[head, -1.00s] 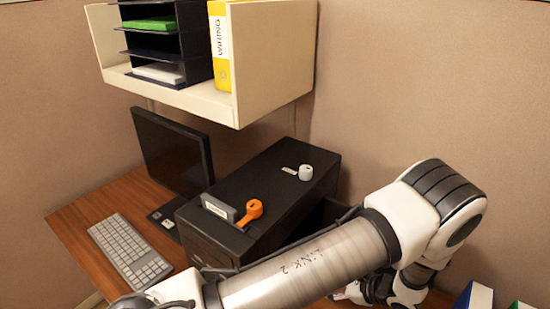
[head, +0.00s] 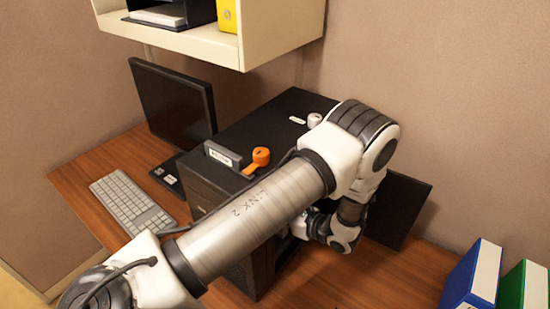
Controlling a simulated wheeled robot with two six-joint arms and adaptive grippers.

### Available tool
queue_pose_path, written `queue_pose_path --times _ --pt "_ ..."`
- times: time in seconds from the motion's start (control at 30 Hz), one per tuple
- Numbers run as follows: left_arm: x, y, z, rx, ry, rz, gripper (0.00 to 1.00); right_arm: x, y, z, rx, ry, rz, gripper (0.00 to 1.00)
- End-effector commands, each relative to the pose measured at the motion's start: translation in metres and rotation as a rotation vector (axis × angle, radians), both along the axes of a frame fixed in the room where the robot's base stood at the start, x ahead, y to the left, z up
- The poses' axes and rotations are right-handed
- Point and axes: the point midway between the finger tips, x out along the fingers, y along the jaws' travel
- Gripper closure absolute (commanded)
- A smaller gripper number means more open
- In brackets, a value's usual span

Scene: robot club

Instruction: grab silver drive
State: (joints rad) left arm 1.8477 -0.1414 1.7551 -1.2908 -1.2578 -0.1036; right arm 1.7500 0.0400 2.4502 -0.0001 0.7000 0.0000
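A flat grey drive-like piece (head: 222,153) with a white label stands on edge on top of the black computer case (head: 262,122); I take it for the silver drive, but cannot be sure. An arm of mine comes in from the lower left and crosses in front of the case. Its elbow is at the case's right side and its wrist bends down and back toward the case's side. The gripper at its end is hidden behind the arm link. My other gripper is out of view.
An orange piece (head: 258,159) and a small grey one (head: 314,120) are on the case. A dark panel (head: 407,206) stands right of it. Monitor (head: 172,108) and keyboard (head: 130,200) are left; blue (head: 472,277) and green (head: 512,287) binders right. The right desk (head: 385,275) has free room.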

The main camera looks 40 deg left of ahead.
Motion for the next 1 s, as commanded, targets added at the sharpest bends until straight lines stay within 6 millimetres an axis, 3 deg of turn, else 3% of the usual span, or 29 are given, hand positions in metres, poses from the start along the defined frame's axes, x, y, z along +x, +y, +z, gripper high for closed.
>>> queue_pose_path --times 0.17,0.27,0.33,0.37,0.77,1.0 --pt "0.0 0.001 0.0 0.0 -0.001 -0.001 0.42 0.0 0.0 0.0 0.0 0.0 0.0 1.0" --pt "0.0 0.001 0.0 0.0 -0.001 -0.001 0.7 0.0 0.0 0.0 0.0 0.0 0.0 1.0" --pt "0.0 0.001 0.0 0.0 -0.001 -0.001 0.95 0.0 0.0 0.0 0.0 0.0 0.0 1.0" --pt "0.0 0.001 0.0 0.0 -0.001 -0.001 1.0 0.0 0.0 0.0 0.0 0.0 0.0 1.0" --pt "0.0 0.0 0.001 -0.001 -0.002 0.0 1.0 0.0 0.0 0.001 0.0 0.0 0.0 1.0" --pt "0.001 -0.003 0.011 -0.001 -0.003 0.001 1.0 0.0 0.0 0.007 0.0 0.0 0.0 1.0"
